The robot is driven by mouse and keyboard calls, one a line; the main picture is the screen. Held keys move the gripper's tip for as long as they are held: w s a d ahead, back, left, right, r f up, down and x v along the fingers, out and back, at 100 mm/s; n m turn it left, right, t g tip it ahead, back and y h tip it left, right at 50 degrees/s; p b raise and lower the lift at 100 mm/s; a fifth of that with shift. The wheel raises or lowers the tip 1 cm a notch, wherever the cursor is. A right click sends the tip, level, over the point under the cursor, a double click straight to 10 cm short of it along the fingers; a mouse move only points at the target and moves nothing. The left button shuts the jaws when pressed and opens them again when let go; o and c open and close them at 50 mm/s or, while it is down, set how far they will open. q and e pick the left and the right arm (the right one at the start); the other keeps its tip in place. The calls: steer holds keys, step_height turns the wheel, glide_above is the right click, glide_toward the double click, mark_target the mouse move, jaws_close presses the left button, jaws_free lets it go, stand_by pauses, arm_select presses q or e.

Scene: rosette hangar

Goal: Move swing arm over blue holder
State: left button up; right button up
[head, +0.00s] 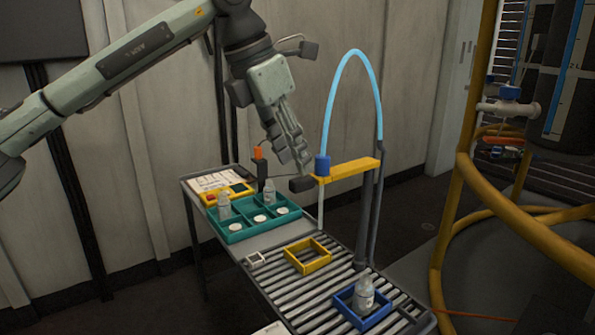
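The yellow swing arm (348,170) reaches left from a grey post beside the roller table. A blue nozzle block (322,165) with a light blue hose sits at its free end, with a thin pale tube hanging below. The blue holder (347,316) lies on the rollers at the front right and holds a small bottle (365,292). The swing arm's free end is behind the blue holder, nearer the yellow frame. My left gripper (304,168) is at the arm's free end, beside the blue block; contact and finger opening are unclear. My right gripper is not in view.
A teal tray (236,237) with bottles and white discs stands at the back left. Yellow pipes (437,250) stand at the right.

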mark_target(302, 178)
arm_select(q)
steer(key=shift+x, duration=2)
jaws_close()
